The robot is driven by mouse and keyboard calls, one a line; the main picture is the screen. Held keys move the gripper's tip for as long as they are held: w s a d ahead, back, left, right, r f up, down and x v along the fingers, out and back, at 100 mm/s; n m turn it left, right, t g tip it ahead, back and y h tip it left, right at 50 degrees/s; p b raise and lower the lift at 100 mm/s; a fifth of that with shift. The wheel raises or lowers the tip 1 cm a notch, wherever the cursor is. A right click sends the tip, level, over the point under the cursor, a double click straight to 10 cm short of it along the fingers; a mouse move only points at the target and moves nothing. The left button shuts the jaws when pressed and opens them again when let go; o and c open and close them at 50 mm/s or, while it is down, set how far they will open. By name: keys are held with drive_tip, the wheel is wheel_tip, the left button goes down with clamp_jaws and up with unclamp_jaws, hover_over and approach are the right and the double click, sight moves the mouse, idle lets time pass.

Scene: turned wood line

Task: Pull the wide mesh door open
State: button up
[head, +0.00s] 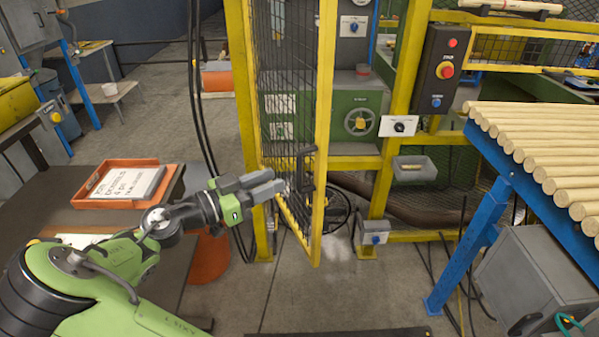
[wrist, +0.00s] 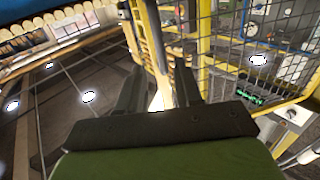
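The wide mesh door (head: 325,120) has a yellow frame and dark wire mesh. It stands swung out at an angle, its free edge toward me and apart from the yellow post (head: 395,120) at right. A black bar handle (head: 305,172) is fixed near its free edge. My gripper (head: 284,187) is at the door's left face, close to the handle; I cannot tell whether it touches. In the wrist view my gripper (wrist: 158,85) has its two fingers apart, with the yellow frame beyond them. Nothing is visibly clasped.
A table with an orange tray (head: 90,203) stands at left. A blue-legged rack of wooden rods (head: 545,150) and a grey box (head: 530,275) stand at right. A control box with a red button (head: 440,70) is on the guard. The floor before the door is clear.

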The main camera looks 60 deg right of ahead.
sight(300, 187)
drive_tip(key=x, duration=0.8)
drive_tip(key=shift+d+b, duration=0.15)
drive_tip(key=shift+b, duration=0.15)
clamp_jaws()
